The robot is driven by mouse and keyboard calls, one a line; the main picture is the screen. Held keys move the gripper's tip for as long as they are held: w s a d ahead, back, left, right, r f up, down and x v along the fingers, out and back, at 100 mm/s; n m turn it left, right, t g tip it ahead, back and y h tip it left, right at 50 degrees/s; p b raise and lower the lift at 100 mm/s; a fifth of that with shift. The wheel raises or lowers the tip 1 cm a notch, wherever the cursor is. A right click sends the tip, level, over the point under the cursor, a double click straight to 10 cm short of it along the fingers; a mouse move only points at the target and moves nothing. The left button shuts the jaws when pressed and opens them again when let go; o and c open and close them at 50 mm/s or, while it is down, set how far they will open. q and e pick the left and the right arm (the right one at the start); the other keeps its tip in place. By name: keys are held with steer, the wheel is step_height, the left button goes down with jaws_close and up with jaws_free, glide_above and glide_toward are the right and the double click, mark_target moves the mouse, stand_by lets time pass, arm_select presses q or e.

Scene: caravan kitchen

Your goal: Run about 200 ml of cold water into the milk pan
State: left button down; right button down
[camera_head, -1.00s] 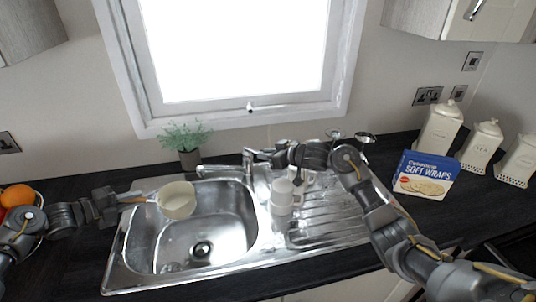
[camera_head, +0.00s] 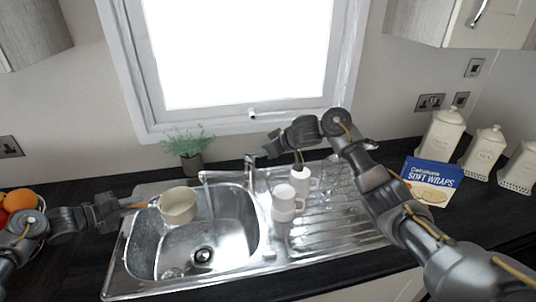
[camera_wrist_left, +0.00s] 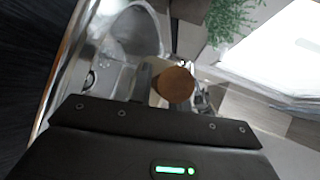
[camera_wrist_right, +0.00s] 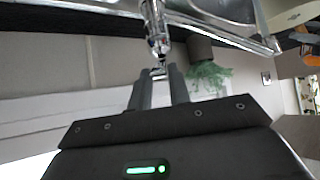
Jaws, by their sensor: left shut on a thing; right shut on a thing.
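The cream milk pan (camera_head: 178,207) is held over the left part of the sink basin (camera_head: 226,228), roughly upright. My left gripper (camera_head: 122,206) is shut on its wooden handle (camera_wrist_left: 175,85), whose round end faces the left wrist camera. The tap (camera_head: 228,175) stands behind the basin, its spout reaching left to near the pan's rim. My right gripper (camera_head: 264,152) is at the tap's top. In the right wrist view its fingers close on the tap lever (camera_wrist_right: 158,72). Whether water runs from the spout, and the pan's water level, I cannot tell.
A plant (camera_head: 188,145) stands behind the sink. A Soft Wraps box (camera_head: 431,182) and cream canisters (camera_head: 441,135) stand right. Fruit (camera_head: 18,200) lies left.

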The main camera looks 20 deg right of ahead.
steer(key=c, duration=1.3)
jaws_free()
steer(key=v, duration=1.2)
steer(key=shift+f, duration=0.1)
